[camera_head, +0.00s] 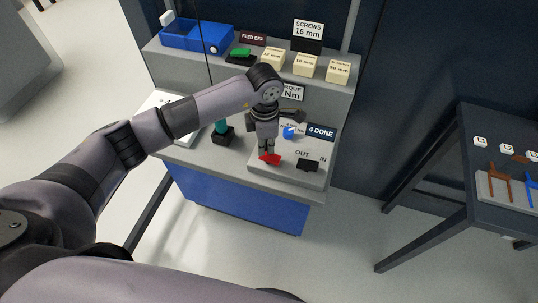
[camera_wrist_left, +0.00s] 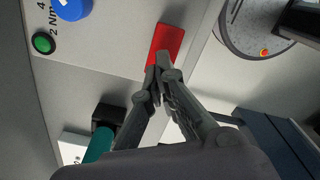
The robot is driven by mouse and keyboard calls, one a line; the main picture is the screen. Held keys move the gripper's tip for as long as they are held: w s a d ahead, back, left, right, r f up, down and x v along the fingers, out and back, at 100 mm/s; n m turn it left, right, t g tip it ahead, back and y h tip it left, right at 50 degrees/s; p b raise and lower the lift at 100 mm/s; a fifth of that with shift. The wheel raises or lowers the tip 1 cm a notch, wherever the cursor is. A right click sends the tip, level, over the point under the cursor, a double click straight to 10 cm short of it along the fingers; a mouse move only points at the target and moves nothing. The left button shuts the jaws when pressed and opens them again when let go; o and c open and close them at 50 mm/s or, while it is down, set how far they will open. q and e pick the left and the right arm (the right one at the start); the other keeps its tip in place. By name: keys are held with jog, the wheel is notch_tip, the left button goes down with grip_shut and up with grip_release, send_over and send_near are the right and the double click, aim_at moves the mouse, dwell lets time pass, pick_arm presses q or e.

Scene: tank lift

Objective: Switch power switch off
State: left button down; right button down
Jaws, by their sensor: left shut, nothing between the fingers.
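A flat red piece (camera_head: 270,158), possibly the power switch, sits at the front of the grey panel (camera_head: 290,175) on the bench. It also shows in the left wrist view (camera_wrist_left: 166,44). I read no power label on it. My left gripper (camera_head: 267,151) points down at it, fingers closed together and empty. In the left wrist view the fingertips (camera_wrist_left: 157,82) overlap the red piece's near edge; I cannot tell whether they touch it. A green piece on a black base (camera_head: 241,53) is on the upper shelf, by the FEED OFF sign (camera_head: 253,39). My right gripper is out of view.
A blue knob (camera_head: 288,132) and a black block (camera_head: 307,165) are on the same panel. A teal-handled tool in a black holder (camera_head: 222,135) stands to the left. Screw boxes (camera_head: 306,64) and a blue bin (camera_head: 196,36) line the shelf. A dark table (camera_head: 480,150) stands right.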

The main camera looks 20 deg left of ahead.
aim_at(266, 155)
pick_arm(q)
jog(key=shift+s+f+b, duration=0.1)
jog(key=shift+f+b, duration=0.75)
jog(key=shift+f, duration=0.15)
jog(key=shift+r, duration=0.15)
jog(key=shift+r+p, duration=0.5)
jog(key=shift+r, duration=0.1)
jog(key=shift+r+p, duration=1.5)
jog(key=shift+r, duration=1.35)
